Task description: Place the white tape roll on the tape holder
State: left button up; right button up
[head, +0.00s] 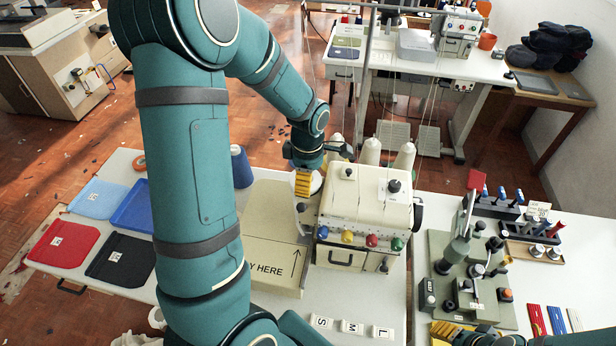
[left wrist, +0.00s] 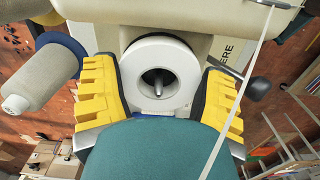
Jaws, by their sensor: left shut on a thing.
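My left gripper (head: 308,184) is beside the left end of the cream sewing machine (head: 366,205). Its yellow fingers (left wrist: 160,100) are shut on the white tape roll (left wrist: 133,68), one on each side. In the head view the roll (head: 316,183) is partly hidden by the gripper. In the left wrist view a grey rod of the tape holder (left wrist: 157,82) shows inside the roll's hole. I cannot tell whether the roll is around the rod or in front of it. My right gripper (head: 447,330) is at the bottom edge, mostly cut off.
A blue thread cone (head: 241,167) and white cones (head: 371,151) stand near the machine. A green button machine (head: 465,265) stands to the right.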

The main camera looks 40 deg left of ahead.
pick_arm(q)
jog(key=o, duration=1)
jog(key=shift+r, duration=0.1)
notch_tip(320, 180, up, 12)
jog(key=shift+p, duration=0.3)
